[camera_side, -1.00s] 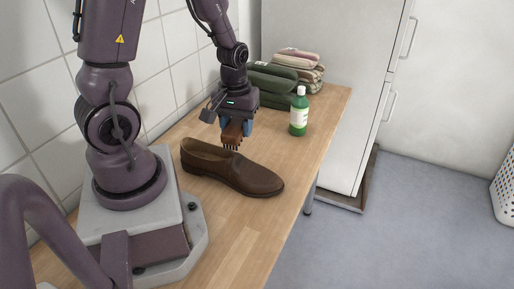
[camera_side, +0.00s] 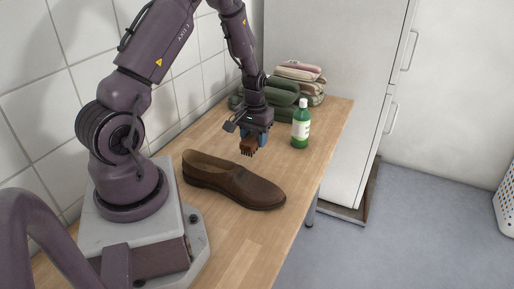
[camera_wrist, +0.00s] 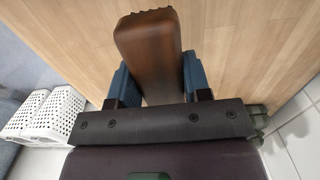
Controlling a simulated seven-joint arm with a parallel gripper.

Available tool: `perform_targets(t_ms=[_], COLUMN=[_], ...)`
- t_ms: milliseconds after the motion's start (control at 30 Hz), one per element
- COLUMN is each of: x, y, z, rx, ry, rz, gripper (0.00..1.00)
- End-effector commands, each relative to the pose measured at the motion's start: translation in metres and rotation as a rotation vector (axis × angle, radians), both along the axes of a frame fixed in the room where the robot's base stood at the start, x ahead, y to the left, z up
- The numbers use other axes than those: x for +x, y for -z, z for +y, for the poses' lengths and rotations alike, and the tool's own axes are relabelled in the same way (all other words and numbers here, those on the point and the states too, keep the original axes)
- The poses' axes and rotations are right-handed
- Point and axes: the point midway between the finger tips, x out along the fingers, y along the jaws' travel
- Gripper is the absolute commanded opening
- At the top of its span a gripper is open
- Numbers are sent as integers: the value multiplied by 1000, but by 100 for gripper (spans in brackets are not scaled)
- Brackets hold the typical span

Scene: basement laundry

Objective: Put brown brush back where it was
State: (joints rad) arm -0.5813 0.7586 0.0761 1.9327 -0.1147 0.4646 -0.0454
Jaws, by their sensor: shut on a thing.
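The brown brush (camera_side: 248,147) is held in my gripper (camera_side: 257,138), bristles pointing down, above the wooden table beyond the shoe. In the wrist view the brush (camera_wrist: 148,55) sits between the two blue fingers of my gripper (camera_wrist: 153,80), its wooden back facing the camera. I cannot tell exactly how far its bristles are above the table. A brown leather shoe (camera_side: 232,181) lies on the table, nearer the camera than the brush and apart from it.
A green bottle with a white label (camera_side: 301,124) stands just right of my gripper. Folded towels (camera_side: 298,83) and green folded cloths (camera_side: 281,100) are stacked behind. The wooden table (camera_side: 262,226) is bare in front of the shoe. A tiled wall (camera_side: 40,105) runs along the left.

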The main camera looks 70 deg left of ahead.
Motion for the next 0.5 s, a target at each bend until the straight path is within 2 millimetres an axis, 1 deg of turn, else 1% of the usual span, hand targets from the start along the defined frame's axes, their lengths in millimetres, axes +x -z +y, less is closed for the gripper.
perform_targets(t_ms=[33,167,233,300,400,500], x=[4,8,12,11,11,11], y=[5,12,19,31,43,47], z=[3,6,9,8,8,9], rx=[0,0,-1,-3,-1,1], ry=[0,0,0,-1,-1,-1], rz=[0,0,1,4,3,-1], gripper=[22,22,22,22,22,22])
